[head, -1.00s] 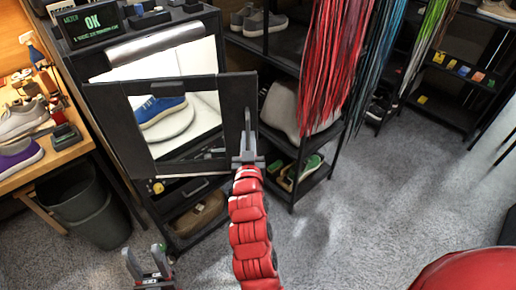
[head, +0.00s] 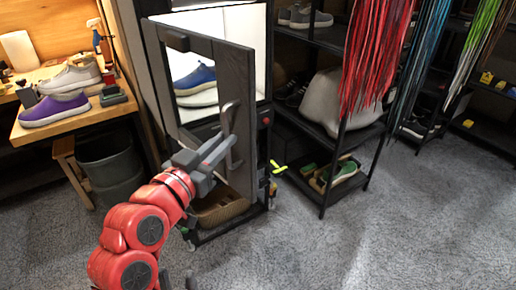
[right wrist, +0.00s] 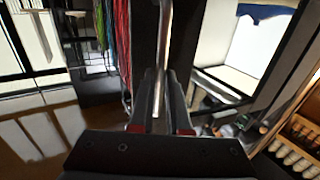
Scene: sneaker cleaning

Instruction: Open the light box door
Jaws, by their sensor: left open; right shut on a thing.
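The light box door (head: 241,75) is a black frame with a window, and it stands swung out from the lit light box (head: 236,20). Its bar handle (head: 229,122) is on the free right side. My right gripper (head: 222,152) is shut on the handle, and the bar (right wrist: 160,85) shows between its fingers in the right wrist view. A blue sneaker (head: 196,79) on a white round stand (head: 199,98) shows through the door window. My left gripper (head: 178,282) is open and low at the bottom edge of the head view, mostly cut off.
A wooden bench (head: 72,120) with shoes stands at left, with a grey bin (head: 110,165) beneath it. A black shelf rack (head: 325,195) with shoes and hanging laces (head: 375,50) stands to the right. Grey carpet (head: 300,240) in front is clear.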

